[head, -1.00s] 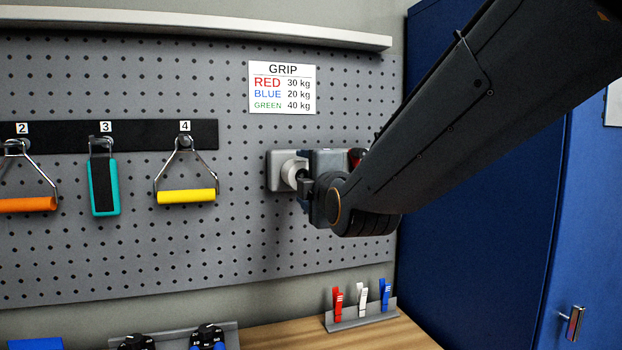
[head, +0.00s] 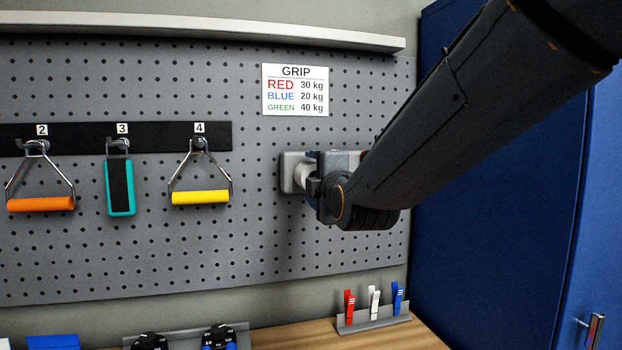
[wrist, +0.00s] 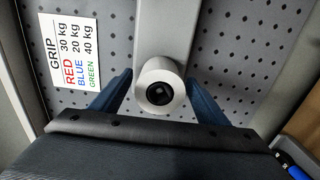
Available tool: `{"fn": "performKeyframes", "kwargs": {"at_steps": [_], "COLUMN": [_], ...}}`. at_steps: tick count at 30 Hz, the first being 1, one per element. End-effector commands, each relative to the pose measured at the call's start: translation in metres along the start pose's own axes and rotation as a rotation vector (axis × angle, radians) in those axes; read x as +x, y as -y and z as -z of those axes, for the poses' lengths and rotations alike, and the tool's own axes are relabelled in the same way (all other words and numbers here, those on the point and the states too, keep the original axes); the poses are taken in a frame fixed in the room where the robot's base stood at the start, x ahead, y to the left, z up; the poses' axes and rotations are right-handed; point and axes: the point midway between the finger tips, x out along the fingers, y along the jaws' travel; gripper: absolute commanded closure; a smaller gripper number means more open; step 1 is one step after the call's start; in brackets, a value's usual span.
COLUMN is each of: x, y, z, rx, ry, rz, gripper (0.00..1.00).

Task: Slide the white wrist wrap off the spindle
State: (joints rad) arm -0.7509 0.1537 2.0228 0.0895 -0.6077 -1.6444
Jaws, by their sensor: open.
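The white wrist wrap (wrist: 160,69) is a short roll around the dark spindle (wrist: 159,93), whose end faces the wrist camera. In the head view the wrap (head: 301,174) shows partly, beside a grey mounting block (head: 291,162) on the pegboard; my arm hides the rest. My gripper (wrist: 160,90) is open, with one blue finger on each side of the wrap. In the wrist view, gaps show between the fingers and the roll near its end. Whether either finger touches it farther back, I cannot tell.
A GRIP sign (head: 296,90) hangs above the wrap. Handles, including a yellow one (head: 200,197), hang to the left. A clip rack (head: 373,321) with red, white and blue clips stands on the bench below. A blue locker (head: 500,200) stands to the right.

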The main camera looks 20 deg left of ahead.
Motion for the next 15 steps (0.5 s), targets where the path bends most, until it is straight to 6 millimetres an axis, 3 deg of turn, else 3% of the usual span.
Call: {"fn": "performKeyframes", "kwargs": {"at_steps": [7,15], "x": [-0.0001,-0.0001], "y": [0.0001,-0.0002], "z": [0.0002,0.0002], "rx": [0.0,0.0], "ry": [0.0,0.0], "rz": [0.0,0.0], "gripper": [0.33,0.79]}}
